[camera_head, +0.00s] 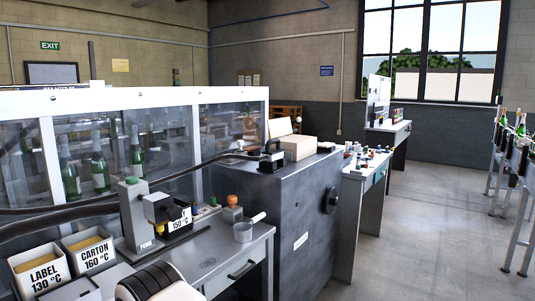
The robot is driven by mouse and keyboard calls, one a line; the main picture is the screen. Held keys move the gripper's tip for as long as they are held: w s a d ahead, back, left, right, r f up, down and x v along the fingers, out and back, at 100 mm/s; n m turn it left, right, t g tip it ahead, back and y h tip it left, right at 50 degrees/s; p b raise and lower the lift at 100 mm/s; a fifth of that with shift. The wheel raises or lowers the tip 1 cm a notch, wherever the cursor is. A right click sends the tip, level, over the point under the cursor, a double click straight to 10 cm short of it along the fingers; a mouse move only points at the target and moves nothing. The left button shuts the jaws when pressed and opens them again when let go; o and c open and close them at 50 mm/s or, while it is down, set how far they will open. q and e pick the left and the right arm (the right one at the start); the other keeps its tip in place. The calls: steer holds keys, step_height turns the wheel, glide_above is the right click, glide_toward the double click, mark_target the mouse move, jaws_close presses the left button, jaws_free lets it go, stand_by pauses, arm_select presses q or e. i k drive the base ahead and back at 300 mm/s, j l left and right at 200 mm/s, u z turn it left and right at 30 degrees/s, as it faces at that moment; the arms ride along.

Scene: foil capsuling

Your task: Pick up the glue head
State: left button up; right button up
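I cannot tell for certain which item is the glue head. A black device (271,158) with a dark hose (205,163) running to it sits on top of the grey cabinet (290,215). On the bench at front left stands a grey upright unit (134,214) with a tan and dark part at its side, next to a dark box (180,220) labelled 150 °C.
A glazed white-framed enclosure (225,99) with green bottles stands behind. The floor (430,235) at right is clear.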

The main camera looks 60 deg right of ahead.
mark_target(275, 154)
steer(key=z, duration=1.85)
